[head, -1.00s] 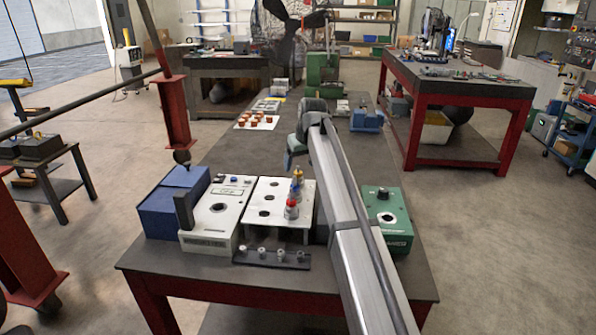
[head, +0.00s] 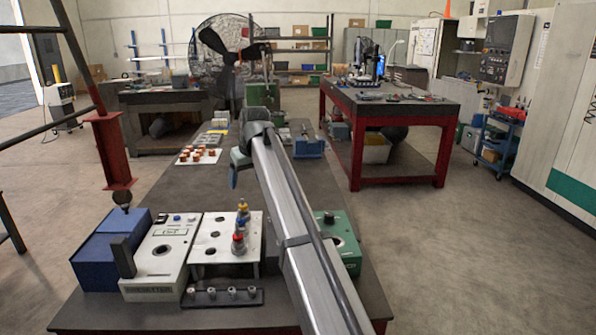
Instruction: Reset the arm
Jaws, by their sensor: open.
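My grey arm (head: 290,220) reaches from the bottom edge over the dark bench (head: 185,195) towards its far half. My gripper (head: 235,177) is at the far end of the arm, pointing down, small in the picture and partly hidden by the wrist. It is open, and I see nothing held in it. It appears above a bare part of the bench, between the white plate of copper-coloured pieces (head: 198,157) and the near fixtures. I cannot tell its height above the bench.
Near the front stand a blue box (head: 95,262), a white tester (head: 160,255), a white block with holes (head: 215,255) holding coloured-top parts, a dark peg strip (head: 222,297) and a green box (head: 345,245). A blue vise (head: 308,147) stands further back.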

